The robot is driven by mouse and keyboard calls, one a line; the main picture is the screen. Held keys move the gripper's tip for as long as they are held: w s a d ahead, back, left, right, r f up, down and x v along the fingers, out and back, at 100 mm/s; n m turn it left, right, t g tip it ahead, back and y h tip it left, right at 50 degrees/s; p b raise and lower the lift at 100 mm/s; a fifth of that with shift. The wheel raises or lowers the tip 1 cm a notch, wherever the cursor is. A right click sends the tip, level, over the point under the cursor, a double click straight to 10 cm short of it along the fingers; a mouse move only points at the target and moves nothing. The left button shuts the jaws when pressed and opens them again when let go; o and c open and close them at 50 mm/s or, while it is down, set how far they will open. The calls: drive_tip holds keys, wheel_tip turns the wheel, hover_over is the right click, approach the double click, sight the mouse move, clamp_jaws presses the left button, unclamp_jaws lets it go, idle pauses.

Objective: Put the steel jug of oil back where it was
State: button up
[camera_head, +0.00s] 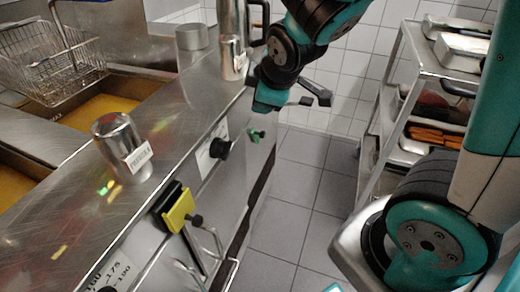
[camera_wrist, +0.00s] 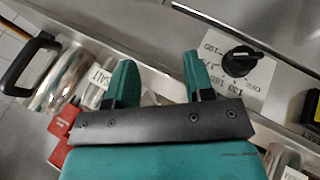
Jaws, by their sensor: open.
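The steel jug (camera_head: 231,18) with a black handle stands at the far end of the steel counter, cut off by the top of the head view. In the wrist view the jug (camera_wrist: 62,76) shows at the left, its black handle pointing further left. My gripper (camera_wrist: 160,75) is open, with nothing between its fingers. In the wrist view the jug lies to the left of the fingers, apart from them. In the head view my arm hangs to the right of the jug, beside the counter's front edge. Oil inside the jug cannot be seen.
A labelled salt shaker (camera_head: 233,58) stands close by the jug. A steel cylinder (camera_head: 192,42) and a labelled steel canister (camera_head: 122,147) are on the counter. Fryers with a wire basket (camera_head: 48,62) are left. Knobs (camera_head: 219,148) stick out in front. A loaded rack (camera_head: 440,72) stands right; floor between is clear.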

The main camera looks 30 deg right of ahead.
drive_tip(key=s+a+r+m+g+y, duration=0.2)
drive_tip(key=s+a, duration=0.4)
drive_tip(key=s, duration=0.3)
drive_tip(key=s+a+r+m+g+y, duration=0.1)
drive_tip(key=s+a+r+g+y, duration=0.1)
drive_tip(key=s+a+g, duration=0.3)
drive_tip(key=s+a+y, duration=0.1)
drive_tip(key=s, duration=0.3)
drive_tip(key=shift+s+m, duration=0.3)
drive_tip(key=shift+m, duration=0.1)
drive_tip(key=shift+a+r, duration=0.1)
